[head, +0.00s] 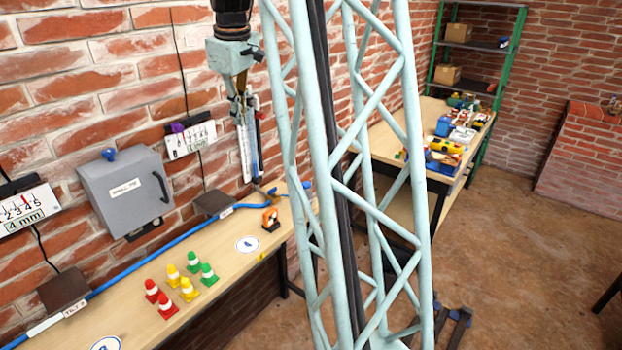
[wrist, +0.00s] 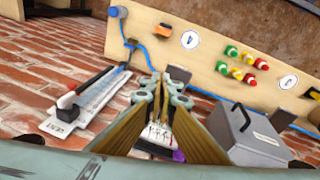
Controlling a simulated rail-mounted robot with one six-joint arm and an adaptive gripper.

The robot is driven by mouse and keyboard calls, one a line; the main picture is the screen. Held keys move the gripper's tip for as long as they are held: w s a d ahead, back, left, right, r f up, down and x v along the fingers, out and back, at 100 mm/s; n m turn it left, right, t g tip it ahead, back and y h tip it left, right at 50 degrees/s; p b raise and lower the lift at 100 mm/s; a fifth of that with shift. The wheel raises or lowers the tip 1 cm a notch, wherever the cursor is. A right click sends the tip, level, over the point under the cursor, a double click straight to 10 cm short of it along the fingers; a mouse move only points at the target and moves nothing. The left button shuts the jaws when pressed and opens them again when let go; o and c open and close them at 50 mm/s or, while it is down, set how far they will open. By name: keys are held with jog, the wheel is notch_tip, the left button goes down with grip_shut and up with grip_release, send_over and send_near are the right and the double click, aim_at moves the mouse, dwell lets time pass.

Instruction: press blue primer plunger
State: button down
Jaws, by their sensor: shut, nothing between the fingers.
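My gripper (head: 244,118) hangs pointing down in front of the brick wall, left of the lattice mast, with its fingers together and empty. The fingers also show in the wrist view (wrist: 168,84). A blue-ended cylinder (wrist: 117,12) sits at the bench end in the wrist view, apart from my fingers. In the head view a bit of blue (head: 306,185) shows there, mostly hidden by the mast. I cannot tell for certain which blue part is the primer plunger.
A white scale tube (head: 247,150) hangs on the wall just beneath my gripper. A wall gauge (head: 190,139) with a purple knob is left of it. The bench (head: 222,268) carries cones, an orange device (head: 270,219) and a blue hose (head: 140,265). The lattice mast (head: 370,185) stands in front.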

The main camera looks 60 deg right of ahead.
jog(key=s+d+f+m, duration=0.1)
jog(key=s+d+f, duration=0.3)
jog(key=d+f, duration=0.5)
jog(key=s+d+f+m+g+y+p, duration=0.1)
jog(key=s+d+f, duration=0.3)
jog(key=d+f, duration=0.6)
jog(key=d, duration=0.8)
jog(key=shift+d+f+y, duration=0.15)
jog(key=shift+f+y, duration=0.05)
jog(key=shift+y, duration=0.1)
jog(key=shift+f, duration=0.1)
jog(key=shift+w+f, duration=0.2)
jog(key=shift+f, duration=2.1)
jog(key=shift+w+f, duration=0.2)
jog(key=shift+f, duration=2.1)
jog(key=shift+w+f, duration=0.2)
jog(key=shift+f, duration=2.1)
jog(key=shift+f, duration=0.1)
